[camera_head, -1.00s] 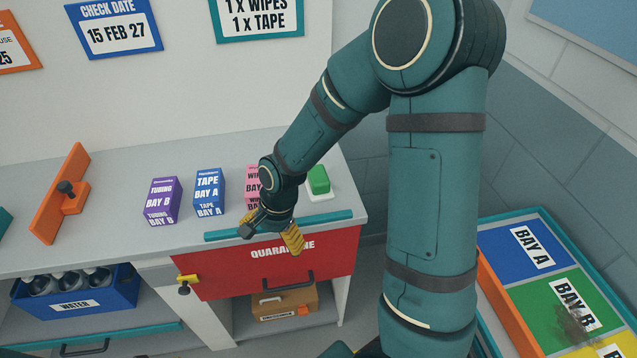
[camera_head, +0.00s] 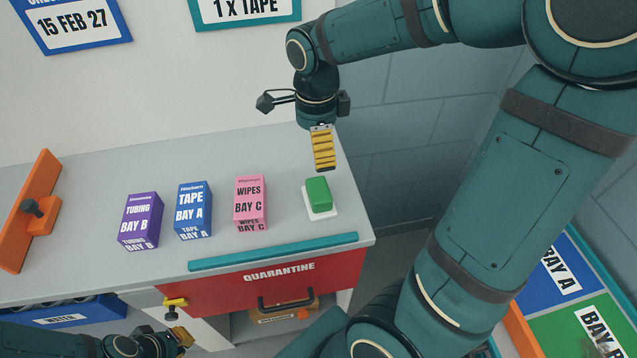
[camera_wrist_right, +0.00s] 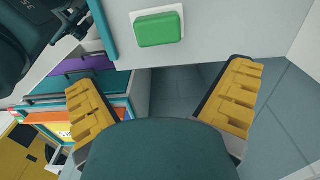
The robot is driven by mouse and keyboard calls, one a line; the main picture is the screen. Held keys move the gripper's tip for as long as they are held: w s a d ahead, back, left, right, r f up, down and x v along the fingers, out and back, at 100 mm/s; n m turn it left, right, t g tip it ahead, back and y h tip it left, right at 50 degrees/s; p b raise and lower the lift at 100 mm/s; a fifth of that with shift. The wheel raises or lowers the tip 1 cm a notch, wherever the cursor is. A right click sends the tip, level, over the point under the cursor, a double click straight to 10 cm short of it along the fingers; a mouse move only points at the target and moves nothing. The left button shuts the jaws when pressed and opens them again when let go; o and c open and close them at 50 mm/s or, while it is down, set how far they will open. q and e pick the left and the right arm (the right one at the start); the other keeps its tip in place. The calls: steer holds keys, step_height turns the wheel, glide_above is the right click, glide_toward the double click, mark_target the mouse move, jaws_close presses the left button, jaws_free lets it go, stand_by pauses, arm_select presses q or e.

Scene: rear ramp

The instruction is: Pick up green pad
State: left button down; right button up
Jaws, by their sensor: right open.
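The green pad (camera_head: 317,191) sits on a white base at the right end of the grey counter; it also shows near the top of the right wrist view (camera_wrist_right: 157,29). My right gripper (camera_head: 323,162) hangs above and just behind the pad in the head view, fingers pointing down. In the right wrist view my right gripper (camera_wrist_right: 162,80) has its two yellow fingers wide apart with nothing between them. My left gripper (camera_head: 178,335) is low at the left, in front of the counter; its opening is unclear.
Purple (camera_head: 140,221), blue (camera_head: 193,210) and pink (camera_head: 250,202) boxes stand left of the pad. A teal strip (camera_head: 273,251) runs along the counter's front edge above the red quarantine drawer (camera_head: 240,288). An orange upright plate (camera_head: 30,210) stands at the far left.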

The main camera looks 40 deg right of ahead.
steer(key=b, duration=0.2)
glide_above(319, 189)
steer(key=f, duration=0.8)
steer(key=shift+w+a+f, duration=0.15)
steer(key=shift+w, duration=0.05)
steer(key=shift+s+f+b, duration=0.15)
steer(key=shift+f+b, duration=0.6)
steer(key=shift+f, duration=1.95)
steer(key=c, duration=1)
step_height(319, 189, up, 9)
steer(key=shift+f+p, duration=0.15)
steer(key=shift+p, duration=1.05)
steer(key=shift+r, duration=0.7)
